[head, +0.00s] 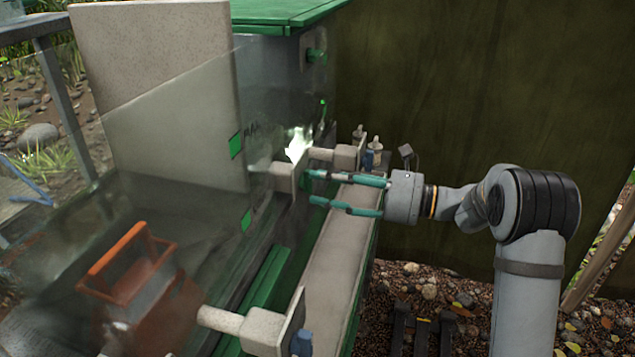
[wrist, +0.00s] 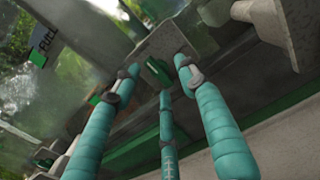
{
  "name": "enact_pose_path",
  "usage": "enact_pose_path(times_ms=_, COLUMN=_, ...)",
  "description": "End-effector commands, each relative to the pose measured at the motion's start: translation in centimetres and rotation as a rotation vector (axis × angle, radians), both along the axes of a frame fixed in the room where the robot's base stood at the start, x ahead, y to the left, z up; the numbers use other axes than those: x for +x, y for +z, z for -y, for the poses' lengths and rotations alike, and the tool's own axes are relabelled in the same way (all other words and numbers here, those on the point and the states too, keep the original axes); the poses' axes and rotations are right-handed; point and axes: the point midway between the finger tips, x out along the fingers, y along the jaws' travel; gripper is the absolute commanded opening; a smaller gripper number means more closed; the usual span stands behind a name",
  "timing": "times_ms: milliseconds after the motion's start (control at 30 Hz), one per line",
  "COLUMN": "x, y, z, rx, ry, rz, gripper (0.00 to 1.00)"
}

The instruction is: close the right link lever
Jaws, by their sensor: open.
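My gripper (head: 311,187) is open, with its teal fingers reaching left towards a grey plate (head: 299,170) on the machine's near side. In the wrist view my gripper (wrist: 158,76) has its fingertips spread around a small green part (wrist: 159,71) just in front of that plate. I see nothing held between the fingers, and I cannot tell whether a fingertip touches the part. Pale knobbed fittings (head: 333,155) stand beside the plate. I cannot tell for certain which part is the right link lever, nor its position.
A pale ledge (head: 335,245) runs below my gripper. A similar fitting with a plate (head: 262,331) stands at the lower front. A clear panel covers an orange-handled box (head: 140,270) at left. A dark wall (head: 450,90) stands behind my arm.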

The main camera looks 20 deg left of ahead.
Motion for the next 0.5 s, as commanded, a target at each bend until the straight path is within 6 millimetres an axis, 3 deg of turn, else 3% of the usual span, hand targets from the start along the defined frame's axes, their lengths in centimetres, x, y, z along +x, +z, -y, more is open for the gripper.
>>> enact_pose_path(times_ms=300, x=0.2, y=0.0, z=6.9, rx=0.000, ry=-0.006, rz=0.000, gripper=0.42)
enact_pose_path(times_ms=500, x=0.1, y=0.0, z=9.4, rx=0.000, ry=-0.005, rz=0.000, gripper=0.42)
